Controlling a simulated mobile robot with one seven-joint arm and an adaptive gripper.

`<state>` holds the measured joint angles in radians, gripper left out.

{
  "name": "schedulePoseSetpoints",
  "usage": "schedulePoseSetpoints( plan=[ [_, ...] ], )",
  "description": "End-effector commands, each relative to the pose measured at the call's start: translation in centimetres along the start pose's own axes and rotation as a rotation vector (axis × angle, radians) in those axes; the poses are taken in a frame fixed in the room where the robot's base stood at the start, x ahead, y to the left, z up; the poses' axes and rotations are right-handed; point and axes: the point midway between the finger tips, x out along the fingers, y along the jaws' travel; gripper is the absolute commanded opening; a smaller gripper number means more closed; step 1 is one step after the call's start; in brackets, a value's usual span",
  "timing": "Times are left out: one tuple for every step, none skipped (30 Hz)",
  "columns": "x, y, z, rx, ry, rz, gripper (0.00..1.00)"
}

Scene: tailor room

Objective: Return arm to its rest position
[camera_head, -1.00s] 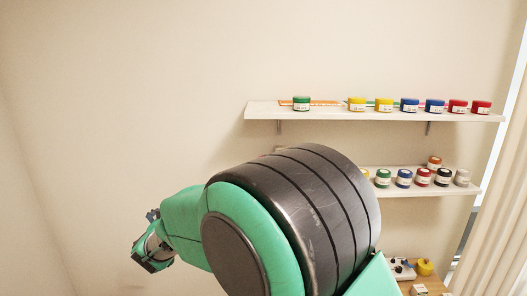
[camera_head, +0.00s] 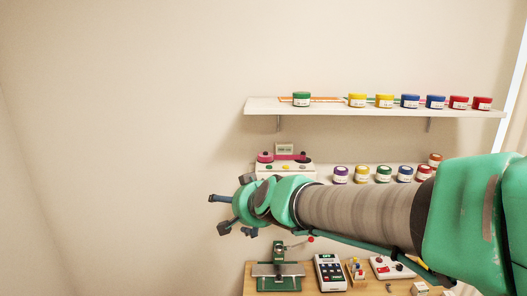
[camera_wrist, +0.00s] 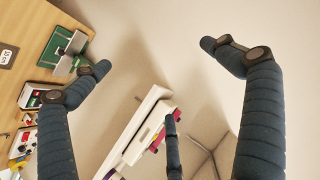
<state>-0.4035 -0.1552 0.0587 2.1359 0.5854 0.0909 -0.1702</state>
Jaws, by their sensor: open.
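My arm reaches in from the right of the head view and points left, in front of the lower shelf and above the table. My gripper (camera_head: 219,213) is at the left end of the arm, in front of the bare wall. Its dark fingers are spread wide and hold nothing. In the wrist view my gripper (camera_wrist: 155,62) also shows open, with the wall and a shelf edge seen between the fingers. My forearm hides part of the lower shelf.
The upper shelf (camera_head: 340,112) bears several coloured jars. The lower shelf (camera_head: 325,178) holds jars and a pink-and-white device (camera_head: 283,165). Below, the wooden table (camera_head: 255,290) carries a green-based device (camera_head: 279,270) and a calculator-like device (camera_head: 330,272). The left wall area is free.

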Motion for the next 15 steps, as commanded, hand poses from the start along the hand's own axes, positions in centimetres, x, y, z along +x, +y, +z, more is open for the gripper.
schedulePoseSetpoints(
  plan=[
    [-1.7,1.1,0.3,-0.008,-0.012,0.007,0.99],
    [-2.5,1.7,0.7,-0.013,-0.024,0.011,0.99],
    [-3.7,2.5,1.1,-0.021,-0.037,0.017,0.99],
    [-4.5,3.0,1.4,-0.026,-0.048,0.022,0.99],
    [-5.4,3.7,1.8,-0.032,-0.060,0.029,0.99],
    [-6.5,4.4,2.4,-0.040,-0.074,0.036,0.99],
    [-7.3,5.0,2.9,-0.045,-0.087,0.044,0.99],
    [-8.2,5.7,3.3,-0.050,-0.097,0.051,0.99],
    [-9.3,6.4,3.9,-0.056,-0.113,0.061,0.99],
    [-10.2,7.1,4.5,-0.061,-0.125,0.071,0.99],
    [-11.1,7.7,5.0,-0.065,-0.138,0.079,0.99],
    [-12.2,8.5,5.8,-0.072,-0.153,0.092,0.99],
    [-13.1,9.2,6.3,-0.075,-0.165,0.103,0.99],
    [-13.9,9.8,7.0,-0.079,-0.177,0.113,0.99],
    [-15.0,10.6,7.7,-0.083,-0.193,0.128,0.99]
  ],
)
